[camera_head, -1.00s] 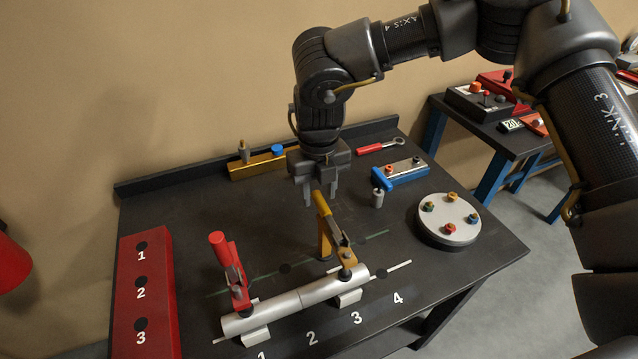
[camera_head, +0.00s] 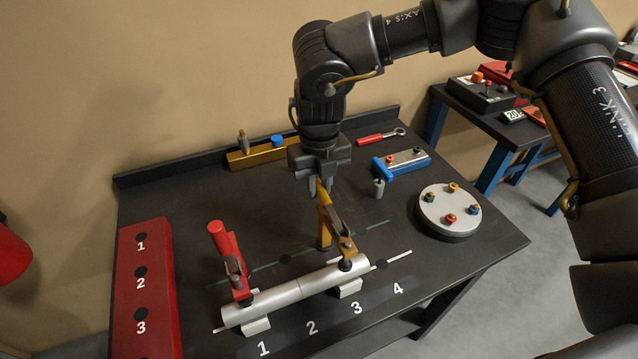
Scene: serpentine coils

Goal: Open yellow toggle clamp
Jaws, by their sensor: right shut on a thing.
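The yellow toggle clamp (camera_head: 325,222) stands on the dark table behind a silver pipe. Its arm reaches forward and its dark tip presses on the right part of the pipe (camera_head: 290,294). Its handle points up toward my right gripper (camera_head: 319,190). My right gripper points down and is shut on the top of the yellow handle; the fingers partly hide the grip. The red toggle clamp (camera_head: 232,262) stands at the left end of the pipe, with its tip on the pipe. My left gripper is not in view.
A red block (camera_head: 146,285) numbered 1 to 3 lies at the left. A round grey plate (camera_head: 448,211) with coloured knobs sits at the right. Behind are a yellow block (camera_head: 262,159), a blue-and-grey block (camera_head: 403,163), a small grey cylinder (camera_head: 378,187) and a red-handled wrench (camera_head: 380,136).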

